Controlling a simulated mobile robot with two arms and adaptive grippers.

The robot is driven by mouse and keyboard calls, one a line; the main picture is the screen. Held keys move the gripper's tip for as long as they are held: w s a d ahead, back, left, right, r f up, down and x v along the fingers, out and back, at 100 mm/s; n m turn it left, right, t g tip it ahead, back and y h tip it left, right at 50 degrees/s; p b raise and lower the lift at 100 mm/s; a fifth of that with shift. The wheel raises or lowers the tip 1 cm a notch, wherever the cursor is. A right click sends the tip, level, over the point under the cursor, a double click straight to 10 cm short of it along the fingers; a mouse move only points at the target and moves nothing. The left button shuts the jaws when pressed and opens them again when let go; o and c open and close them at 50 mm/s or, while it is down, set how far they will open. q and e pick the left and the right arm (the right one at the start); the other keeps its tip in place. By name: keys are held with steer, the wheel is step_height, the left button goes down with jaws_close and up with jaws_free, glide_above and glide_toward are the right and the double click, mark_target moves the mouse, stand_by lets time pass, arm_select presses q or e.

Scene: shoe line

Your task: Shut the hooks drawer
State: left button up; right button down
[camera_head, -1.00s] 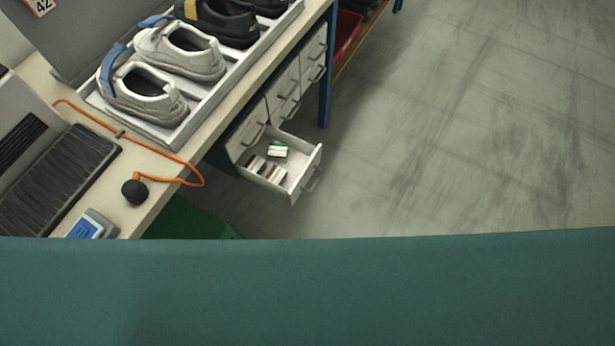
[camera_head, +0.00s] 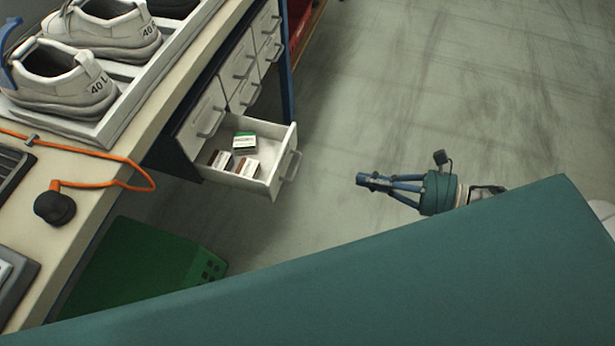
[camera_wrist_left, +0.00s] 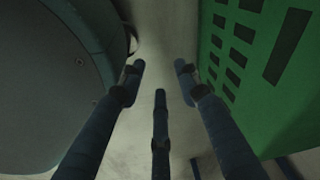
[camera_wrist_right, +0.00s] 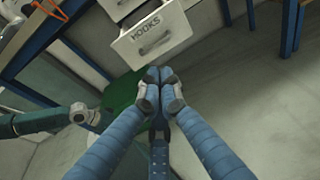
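The hooks drawer (camera_head: 277,172) stands pulled out from the bench's drawer unit, with several small boxes inside. In the right wrist view its white front (camera_wrist_right: 168,22) bears the word HOOKS and a handle. My right gripper (camera_head: 366,181) is right of the drawer front in the head view, apart from it. Its fingertips are together and empty in the right wrist view (camera_wrist_right: 160,76). My left gripper (camera_wrist_left: 160,75) is open and empty, with its fingers apart, beside a green crate; it is hidden in the head view.
The bench top (camera_head: 108,178) holds shoes in a tray and an orange cord. The floor right of the drawer is clear.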

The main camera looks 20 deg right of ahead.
mark_target(238, 160)
arm_select(q)
steer(key=shift+w+r, duration=0.2)
steer(key=shift+w, duration=0.05)
arm_select(e)
steer(key=w+a+f, duration=0.1)
steer(key=w+a, duration=0.2)
steer(key=a, duration=0.3)
steer(key=w+a+f+n, duration=0.1)
steer(key=w+a, duration=0.3)
steer(key=a, duration=0.1)
steer(key=shift+w+a+f, duration=0.15)
steer(key=shift+a+f, duration=0.15)
steer(key=shift+a, duration=0.05)
arm_select(q)
steer(key=shift+w, duration=0.2)
